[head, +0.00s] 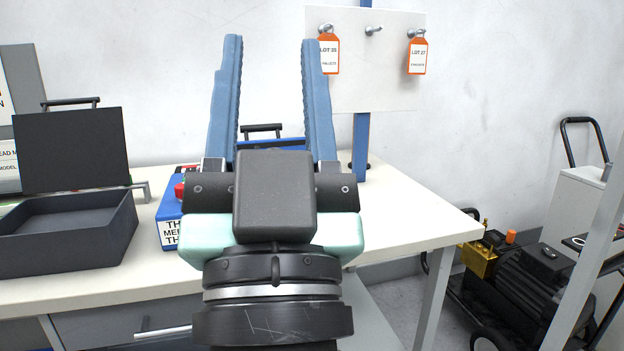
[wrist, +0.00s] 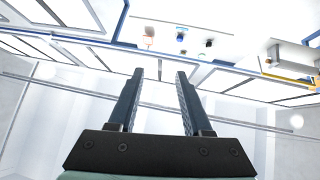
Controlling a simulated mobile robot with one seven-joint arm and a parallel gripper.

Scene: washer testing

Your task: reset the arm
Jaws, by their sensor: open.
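My gripper (head: 272,100) stands upright in the middle of the head view, its two blue ribbed fingers spread apart with nothing between them. It is in front of the white table (head: 400,205) and hides part of it. In the wrist view my gripper (wrist: 158,78) is also open and empty, facing a bright wall and ceiling area.
A dark open box (head: 70,235) with a raised lid and a blue box (head: 170,220) with a red part stand on the table. A white board (head: 385,90) holds two orange tags on pegs. A compressor-like machine (head: 520,275) stands on the floor at right.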

